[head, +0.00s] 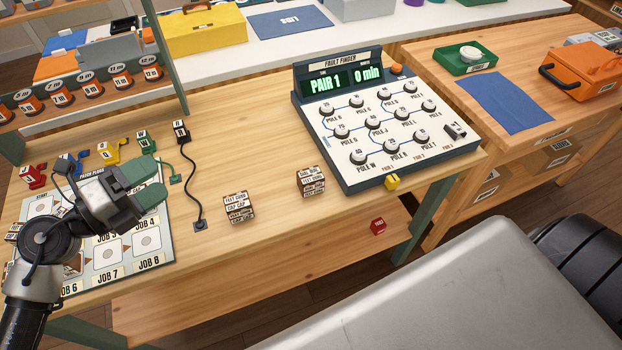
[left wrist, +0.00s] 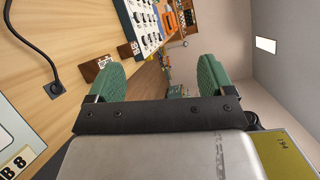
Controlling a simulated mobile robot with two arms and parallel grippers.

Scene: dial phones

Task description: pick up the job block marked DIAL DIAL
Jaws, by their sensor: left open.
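Two small brown-and-white job blocks stand on the wooden bench: one at the middle (head: 238,207) and one nearer the device (head: 311,181). Their labels are too small to read surely, so I cannot tell which is marked DIAL DIAL. In the left wrist view a brown block (left wrist: 96,68) shows beyond the left finger, partly hidden by it, with another block (left wrist: 127,51) further off. My left gripper (head: 148,184) hovers above the job board, left of both blocks and apart from them. Its green-padded fingers are open and empty, also in the left wrist view (left wrist: 160,80).
The job board (head: 168,250) lies at the left; several coloured plugs (head: 110,153) stand behind it. A black cable (head: 190,180) runs between board and blocks. The fault finder (head: 385,125) stands right.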

